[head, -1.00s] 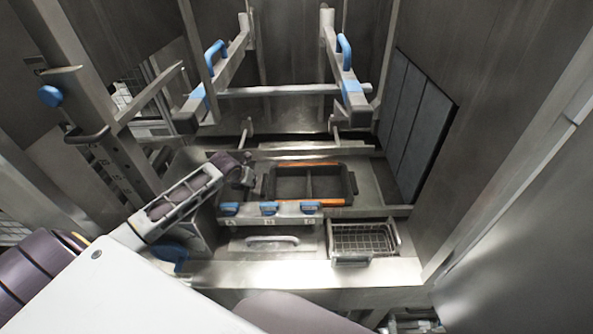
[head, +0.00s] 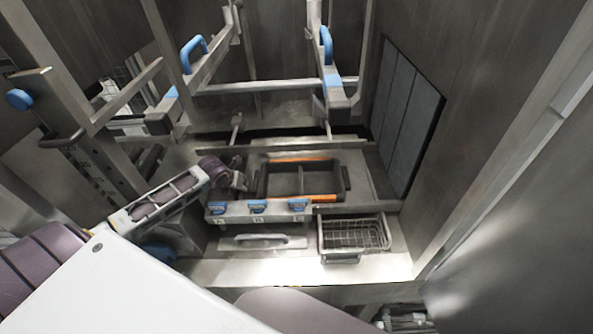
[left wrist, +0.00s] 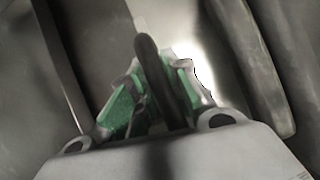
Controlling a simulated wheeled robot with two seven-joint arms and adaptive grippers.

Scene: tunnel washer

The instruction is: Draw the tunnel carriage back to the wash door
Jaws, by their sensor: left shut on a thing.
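A dark open tray (head: 297,196) with orange strips along its front and back edges sits on the metal deck inside the tunnel. I cannot tell for sure which part is the carriage. My left gripper (head: 238,178) reaches in from the left and is at the tray's left side. In the left wrist view its green-padded fingers (left wrist: 150,100) are shut around a dark, rounded bar (left wrist: 168,85), which looks like a handle. What the bar is fixed to is hidden. My right gripper is out of view.
A front bar with several blue clips (head: 258,206) runs before the tray. A wire basket (head: 353,234) stands front right, beside a metal handle (head: 262,240). Rails with blue handles (head: 194,52) hang above. A steel wall with dark panels (head: 408,118) closes the right side.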

